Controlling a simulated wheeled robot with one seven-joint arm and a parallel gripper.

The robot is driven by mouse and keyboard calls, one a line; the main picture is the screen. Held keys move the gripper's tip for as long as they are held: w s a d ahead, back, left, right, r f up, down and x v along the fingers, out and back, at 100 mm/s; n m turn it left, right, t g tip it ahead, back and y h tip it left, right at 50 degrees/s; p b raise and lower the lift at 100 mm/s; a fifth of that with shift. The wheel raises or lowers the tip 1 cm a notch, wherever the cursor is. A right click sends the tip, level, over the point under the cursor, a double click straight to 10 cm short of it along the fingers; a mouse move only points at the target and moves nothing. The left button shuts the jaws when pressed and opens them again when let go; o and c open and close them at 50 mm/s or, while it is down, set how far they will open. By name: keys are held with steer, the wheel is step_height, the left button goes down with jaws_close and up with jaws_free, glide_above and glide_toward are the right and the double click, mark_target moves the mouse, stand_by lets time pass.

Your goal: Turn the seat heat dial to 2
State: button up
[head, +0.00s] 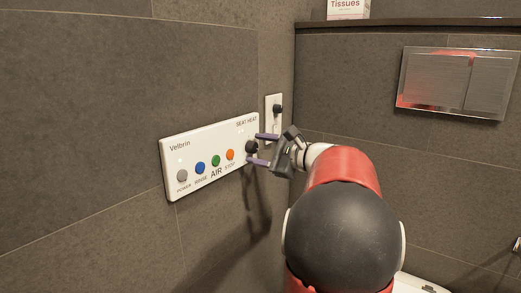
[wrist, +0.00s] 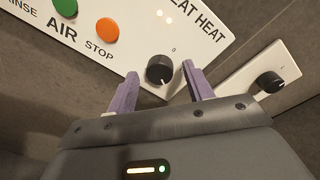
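The seat heat dial (wrist: 160,70) is a black round knob with a pale pointer line, under the "SEAT HEAT" label on the white Velbrin panel (head: 173,153). In the head view the dial (head: 251,146) is at the panel's right end. My gripper (wrist: 157,88) is open, its two purple fingers on either side of the dial. In the head view my gripper (head: 263,149) reaches in from the right. I cannot tell whether the fingers touch the dial. The pointer seems to face down-right in the wrist view; the scale marks are too small to read.
Grey, blue, green (wrist: 65,7) and orange (wrist: 106,31) buttons sit left of the dial. A second black knob (wrist: 269,83) on a separate white plate is close on the right. A metal flush plate (head: 457,82) and a ledge with a tissue box (head: 347,9) are farther right.

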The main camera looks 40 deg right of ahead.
steer(key=v, duration=0.7)
steer(key=shift+s+d, duration=0.15)
steer(key=shift+s, duration=0.25)
stand_by(0.3)
steer(key=s+a+f+n+g+y, duration=0.15)
steer(key=a+f+n+g, duration=0.25)
steer(key=a, duration=0.6)
steer(key=s+a+f+n+g, duration=0.2)
steer(key=a+f+n+g, duration=0.15)
steer(key=a, duration=0.65)
steer(key=s+a+f+n+g+h+p, duration=0.1)
steer(key=s+a+f+n+h, duration=0.3)
steer(key=s+n, duration=0.3)
steer(key=s+a+f+n+g+h+p, duration=0.1)
steer(key=s+a+f+n+g+h, duration=0.1)
steer(key=s+f+n, duration=0.4)
steer(key=shift+s+a+n+h, duration=0.4)
steer(key=shift+a+n+h, duration=0.45)
steer(key=shift+a, duration=0.4)
